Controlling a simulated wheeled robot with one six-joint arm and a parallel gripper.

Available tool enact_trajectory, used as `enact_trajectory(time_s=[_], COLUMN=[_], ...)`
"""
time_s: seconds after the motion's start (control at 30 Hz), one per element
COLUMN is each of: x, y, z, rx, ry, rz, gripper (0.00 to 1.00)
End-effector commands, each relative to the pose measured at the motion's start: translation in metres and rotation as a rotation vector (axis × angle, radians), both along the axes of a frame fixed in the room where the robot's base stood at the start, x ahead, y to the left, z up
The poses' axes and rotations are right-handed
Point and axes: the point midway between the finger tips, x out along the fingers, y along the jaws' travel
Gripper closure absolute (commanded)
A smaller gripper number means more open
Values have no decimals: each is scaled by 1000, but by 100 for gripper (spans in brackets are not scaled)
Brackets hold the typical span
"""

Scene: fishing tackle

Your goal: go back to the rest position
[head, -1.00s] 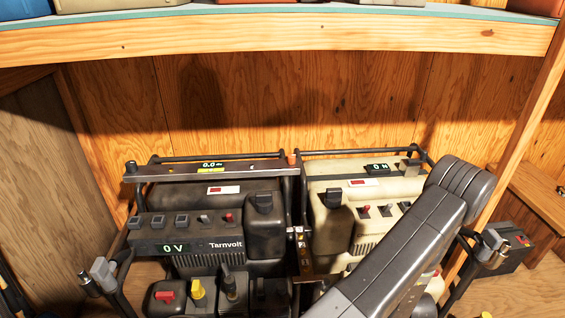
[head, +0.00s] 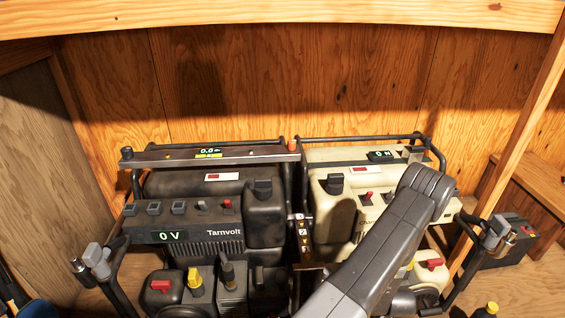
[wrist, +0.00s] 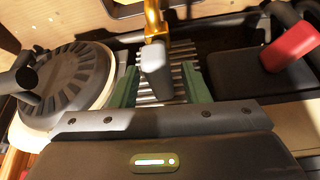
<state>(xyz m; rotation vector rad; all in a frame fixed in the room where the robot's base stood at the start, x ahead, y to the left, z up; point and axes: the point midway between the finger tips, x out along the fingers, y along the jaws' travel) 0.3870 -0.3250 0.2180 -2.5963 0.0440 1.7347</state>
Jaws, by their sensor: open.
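My arm (head: 385,245) reaches from the bottom of the head view across the front of the cream generator (head: 330,155). My gripper's end is not clearly seen there. In the wrist view my gripper (wrist: 160,82) is open, with its two green fingers apart. A grey lever end (wrist: 156,72) on a brass stem shows between the fingers; I cannot tell whether a finger touches it. The dark Tarnvolt generator (head: 215,190) stands left of the cream one.
A wooden shelf edge (head: 280,18) runs above. A post (head: 515,140) stands at the right. The wrist view shows a round black cap (wrist: 70,83) at left and a red handle (wrist: 291,46) at right. A dark box (head: 510,240) sits far right.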

Motion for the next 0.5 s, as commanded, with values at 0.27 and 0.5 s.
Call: enact_trajectory(time_s=[0.27, 0.5], x=[1, 1], y=[0, 0], z=[-1, 0], rx=[-1, 0], ry=[0, 0], rz=[-168, -311], gripper=[58, 58])
